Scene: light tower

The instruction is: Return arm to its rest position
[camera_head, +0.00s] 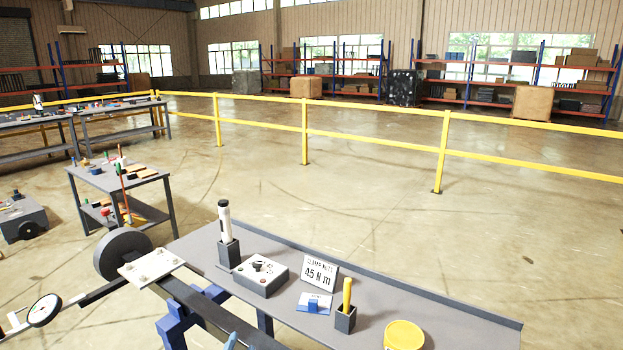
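Neither of my arms shows as a whole, and I make out no clear gripper. A small light-blue piece (230,341) shows at the bottom edge, and I cannot tell whether it is part of my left gripper. A white piece (14,324) at the lower left edge is also cut off and unclear. Near the bottom left are a dark bar (102,291), a white plate (140,270) with several nuts on it, a dark round disc (122,250) and a pale-faced disc (45,310). My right gripper is not in view.
A grey bench (395,305) holds a white-and-black tool (224,220) in a holder, a control box (261,275), a "45 N m" sign (319,273), a yellow-handled item (347,293) and a yellow tub (403,335). A blue stand (185,320) stands beside it. Floor beyond is open to the yellow railing (304,130).

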